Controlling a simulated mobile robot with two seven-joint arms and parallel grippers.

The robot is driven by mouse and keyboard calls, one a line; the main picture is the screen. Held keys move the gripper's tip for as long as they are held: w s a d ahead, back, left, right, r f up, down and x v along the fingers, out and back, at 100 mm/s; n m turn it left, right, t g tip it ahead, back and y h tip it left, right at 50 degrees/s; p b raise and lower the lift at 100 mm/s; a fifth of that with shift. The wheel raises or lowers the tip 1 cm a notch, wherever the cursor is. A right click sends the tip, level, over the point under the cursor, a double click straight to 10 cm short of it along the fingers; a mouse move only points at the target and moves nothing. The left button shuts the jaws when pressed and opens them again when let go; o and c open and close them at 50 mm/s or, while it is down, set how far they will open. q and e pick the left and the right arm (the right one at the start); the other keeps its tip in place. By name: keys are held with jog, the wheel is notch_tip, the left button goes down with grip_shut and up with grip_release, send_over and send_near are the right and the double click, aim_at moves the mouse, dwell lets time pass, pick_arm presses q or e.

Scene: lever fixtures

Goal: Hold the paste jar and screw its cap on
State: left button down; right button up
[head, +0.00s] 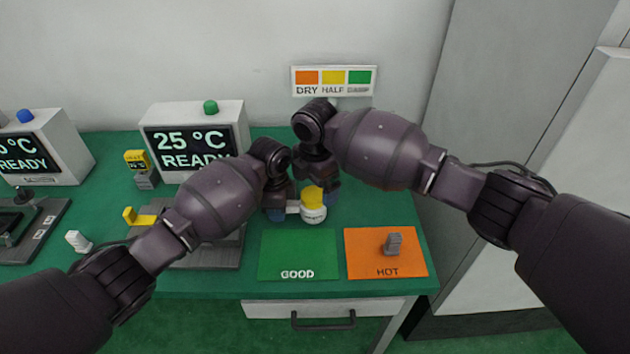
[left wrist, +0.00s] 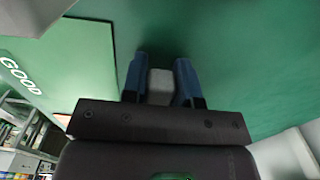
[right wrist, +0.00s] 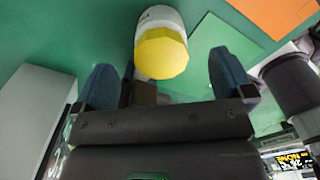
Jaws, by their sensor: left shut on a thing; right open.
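The paste jar (head: 313,214) is white and stands upright near the back edge of the green mat, with a yellow cap (head: 312,196) on top. I cannot tell whether the cap is threaded. My left gripper (head: 278,213) is left of the jar, shut on a pale bar joined to it; the left wrist view shows this pale block (left wrist: 160,86) between the blue fingers. My right gripper (head: 325,189) is over the jar, partly hidden by its own arm. In the right wrist view the open fingers (right wrist: 167,76) are on either side of the yellow cap (right wrist: 162,54), apart from it.
A green GOOD mat (head: 299,252) lies in front of the jar. An orange HOT mat (head: 384,262) with a grey piece (head: 393,243) is to its right. A 25 °C READY display (head: 193,140) stands at the back left. A yellow-handled fixture (head: 138,217) sits at the left.

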aim_at(313, 197)
jog(key=shift+f, duration=1.25)
jog(key=c, duration=1.1)
jog(key=m, duration=0.6)
jog(key=shift+s+m, duration=0.15)
jog(key=shift+m, duration=0.25)
jog(key=shift+c, duration=0.2)
jog(key=m, duration=0.3)
jog(key=shift+s+m, duration=0.1)
jog(key=shift+m, duration=0.3)
jog(key=m, duration=0.3)
jog(key=shift+m, duration=0.3)
